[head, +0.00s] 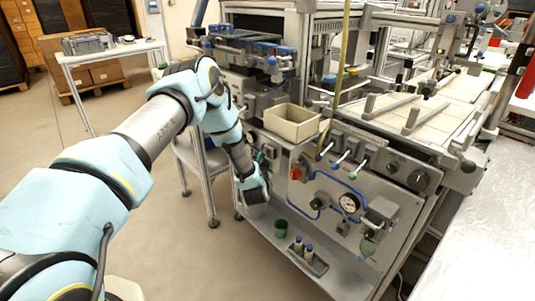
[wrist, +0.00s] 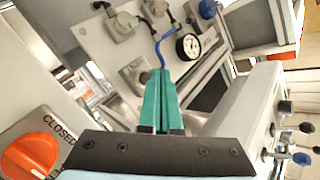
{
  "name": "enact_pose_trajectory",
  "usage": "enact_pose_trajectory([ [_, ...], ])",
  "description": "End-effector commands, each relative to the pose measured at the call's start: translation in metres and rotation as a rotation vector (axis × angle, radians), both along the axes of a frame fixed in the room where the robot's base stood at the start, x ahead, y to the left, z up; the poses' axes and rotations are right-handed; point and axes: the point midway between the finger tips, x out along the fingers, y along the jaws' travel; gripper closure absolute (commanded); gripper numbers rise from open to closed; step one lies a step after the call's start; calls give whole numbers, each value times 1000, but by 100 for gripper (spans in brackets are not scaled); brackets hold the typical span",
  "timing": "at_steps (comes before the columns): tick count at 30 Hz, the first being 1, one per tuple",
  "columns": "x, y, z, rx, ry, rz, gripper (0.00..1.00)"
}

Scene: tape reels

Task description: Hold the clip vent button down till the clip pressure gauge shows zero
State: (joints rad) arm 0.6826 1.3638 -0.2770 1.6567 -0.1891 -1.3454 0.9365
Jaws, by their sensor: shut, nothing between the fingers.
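My gripper (wrist: 158,75) has teal fingers that are shut together and empty in the wrist view. They point toward a grey panel with fittings. A round pressure gauge (wrist: 188,46) with a white face and black rim is just right of the fingertips. A gauge beside a blue tube also shows in the head view (head: 349,203). Its needle is too small to read. I cannot pick out the vent button by any label. In the head view my wrist (head: 251,184) is left of the gauge panel, and the fingers are not clear there.
A red-orange knob (wrist: 30,155) marked CLOSED is close at the left of the wrist view. A blue knob (wrist: 207,8) is at its top. In the head view, a beige bin (head: 292,122) stands above the panel, and a green cup (head: 281,228) stands on the lower shelf.

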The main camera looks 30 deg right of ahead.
Motion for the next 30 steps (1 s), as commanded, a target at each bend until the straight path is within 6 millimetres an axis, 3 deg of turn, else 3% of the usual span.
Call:
enact_pose_trajectory([
  [5, -1, 6, 1, 1, -1, 1, 100],
  [18, -9, 45, 1, 1, 0, 0, 100],
  [30, -9, 49, 0, 0, 0, 0, 100],
])
